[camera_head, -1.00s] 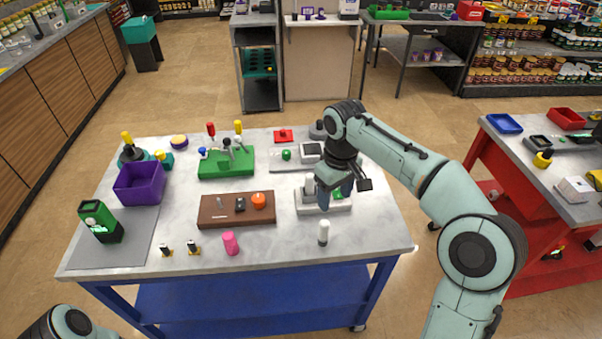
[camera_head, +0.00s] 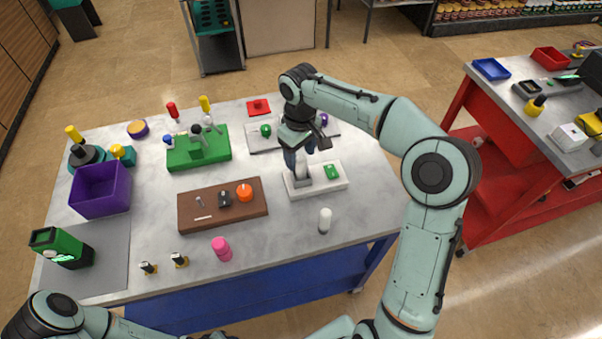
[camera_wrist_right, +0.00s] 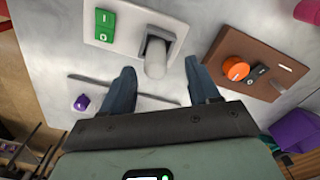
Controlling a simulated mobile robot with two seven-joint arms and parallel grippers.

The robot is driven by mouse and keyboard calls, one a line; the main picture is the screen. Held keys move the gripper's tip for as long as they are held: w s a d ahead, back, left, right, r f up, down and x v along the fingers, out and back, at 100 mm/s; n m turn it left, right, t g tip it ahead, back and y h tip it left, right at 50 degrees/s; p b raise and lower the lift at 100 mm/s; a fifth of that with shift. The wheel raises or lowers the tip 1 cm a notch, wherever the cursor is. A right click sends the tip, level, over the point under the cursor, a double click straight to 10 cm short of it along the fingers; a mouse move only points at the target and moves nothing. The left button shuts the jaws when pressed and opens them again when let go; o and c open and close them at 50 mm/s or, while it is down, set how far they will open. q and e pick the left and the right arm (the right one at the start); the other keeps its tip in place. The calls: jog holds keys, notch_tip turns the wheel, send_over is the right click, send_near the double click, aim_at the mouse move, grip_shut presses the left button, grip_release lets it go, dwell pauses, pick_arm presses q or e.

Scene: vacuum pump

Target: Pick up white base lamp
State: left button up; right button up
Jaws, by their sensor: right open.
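The white base (camera_head: 342,178) lies on the right part of the grey table, with a green switch (camera_head: 331,172) on it. A pale lamp (camera_head: 302,170) stands in the grey socket of this base, partly hidden by my right gripper. The wrist view also shows the lamp (camera_wrist_right: 156,56) and the base (camera_wrist_right: 128,35). My right gripper (camera_head: 301,155) is open just above and behind the lamp. Its two fingers (camera_wrist_right: 161,88) are spread with nothing between them, and the lamp shows beyond them. My left arm shows along the bottom edge, but its gripper is out of view.
A separate white cylinder (camera_head: 325,220) stands in front of the base. The brown board (camera_head: 190,213) with an orange knob lies to the left. The green board (camera_head: 210,158) and purple bin (camera_head: 101,190) are farther left. Bare tabletop surrounds the white cylinder.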

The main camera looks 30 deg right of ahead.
aim_at(301, 169)
jog(key=shift+w+f, duration=0.15)
jog(key=shift+f, duration=0.4)
jog(key=f, duration=0.4)
jog(key=shift+w+d+f, duration=0.1)
jog(key=shift+d+f, duration=0.15)
jog(key=shift+f, duration=0.1)
grip_shut()
